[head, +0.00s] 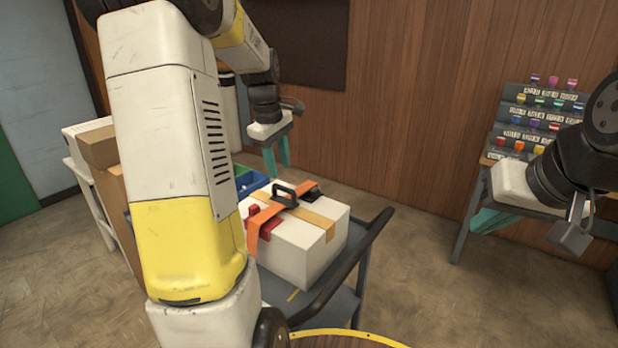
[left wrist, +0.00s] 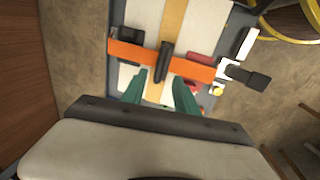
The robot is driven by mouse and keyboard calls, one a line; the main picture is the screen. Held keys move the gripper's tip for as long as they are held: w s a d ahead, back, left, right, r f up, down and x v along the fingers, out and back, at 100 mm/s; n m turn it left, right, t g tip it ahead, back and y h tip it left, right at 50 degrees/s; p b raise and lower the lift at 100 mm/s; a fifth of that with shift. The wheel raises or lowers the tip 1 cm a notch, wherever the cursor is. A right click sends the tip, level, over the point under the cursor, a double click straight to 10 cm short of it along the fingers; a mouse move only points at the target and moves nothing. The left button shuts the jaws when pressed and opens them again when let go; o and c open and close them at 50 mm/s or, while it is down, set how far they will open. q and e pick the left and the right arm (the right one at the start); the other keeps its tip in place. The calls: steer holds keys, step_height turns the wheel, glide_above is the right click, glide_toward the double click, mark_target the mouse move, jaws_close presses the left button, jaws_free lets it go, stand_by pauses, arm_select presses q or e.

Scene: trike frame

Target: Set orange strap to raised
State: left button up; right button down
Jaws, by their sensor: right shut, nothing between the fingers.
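The orange strap (head: 265,220) lies across the top of a white case (head: 310,262); its near end bends down over the case's edge. In the left wrist view the strap (left wrist: 130,52) is a flat orange band crossing the case. A black handle (head: 284,195) stands on the case top and hides part of the strap. My left gripper (head: 277,160) is above and behind the case, pointing down. Its two teal fingers are apart and empty in the left wrist view (left wrist: 160,92). My right gripper (head: 490,221) is shut and empty, far to the right of the case.
The case stands on a grey cart with a dark push rail (head: 340,268). A blue bin (head: 250,184) is behind the case. Cardboard boxes (head: 100,150) stand on the left. A rack of colored items (head: 540,115) is at the right wall. Open floor lies between cart and rack.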

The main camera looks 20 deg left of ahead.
mark_target(284, 187)
arm_select(q)
steer(key=f, duration=0.4)
steer(key=w+f, duration=0.1)
steer(key=f, duration=0.1)
steer(key=shift+d+f, duration=0.15)
steer(key=shift+d, duration=0.1)
steer(key=shift+c, duration=0.3)
jaws_close()
stand_by(0.9)
